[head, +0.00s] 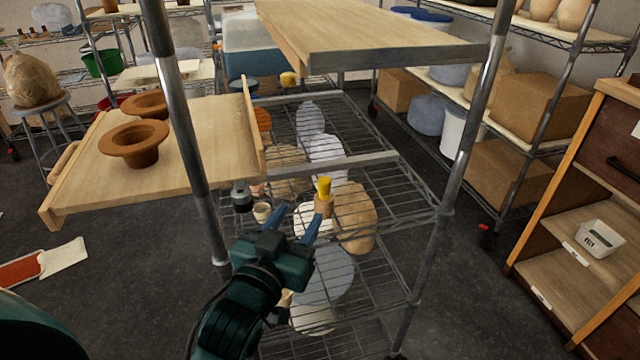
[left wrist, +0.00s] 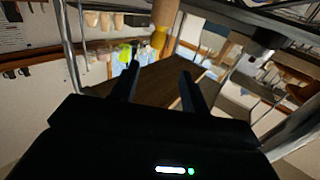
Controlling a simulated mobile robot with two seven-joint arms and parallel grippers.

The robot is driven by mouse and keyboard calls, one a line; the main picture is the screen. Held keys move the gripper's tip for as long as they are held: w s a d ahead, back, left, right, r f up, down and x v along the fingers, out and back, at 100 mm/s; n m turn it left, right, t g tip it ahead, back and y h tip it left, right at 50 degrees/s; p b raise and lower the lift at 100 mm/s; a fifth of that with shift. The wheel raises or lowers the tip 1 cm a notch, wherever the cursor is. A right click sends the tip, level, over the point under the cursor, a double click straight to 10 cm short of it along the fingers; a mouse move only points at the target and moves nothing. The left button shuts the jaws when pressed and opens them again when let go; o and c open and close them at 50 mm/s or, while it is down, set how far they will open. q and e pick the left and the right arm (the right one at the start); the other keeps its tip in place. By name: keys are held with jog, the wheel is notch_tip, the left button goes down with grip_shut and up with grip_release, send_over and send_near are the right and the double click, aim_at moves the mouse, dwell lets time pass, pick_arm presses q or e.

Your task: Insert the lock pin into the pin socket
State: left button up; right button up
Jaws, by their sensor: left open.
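My left gripper (head: 296,222) reaches in at the shelf rack with its two blue fingers apart and nothing between them. Its dark fingers also show in the left wrist view (left wrist: 158,88). A small wooden piece with a yellow top (head: 324,196) stands upright just beyond the fingertips, apart from them; it looks like the lock pin. A yellow-and-wood piece (left wrist: 161,36) shows at the top of the left wrist view. A dark grey cylinder (head: 241,197) sits below the pull-out board, left of the gripper; I cannot tell whether it is the pin socket. My right gripper is not in view.
A pull-out board (head: 85,190) with brown pots (head: 134,143) juts out left. A rack post (head: 185,130) and a right post (head: 455,170) flank my arm. A wooden shelf (head: 370,40) overhangs. Wire shelves (head: 400,215) hold pots and stones. Dark floor is clear at right.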

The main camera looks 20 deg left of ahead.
aim_at(322, 183)
pick_arm(q)
jog(key=w, duration=0.8)
jog(key=w+d, duration=0.1)
jog(key=w, duration=0.3)
jog(key=shift+r, duration=0.2)
grip_shut()
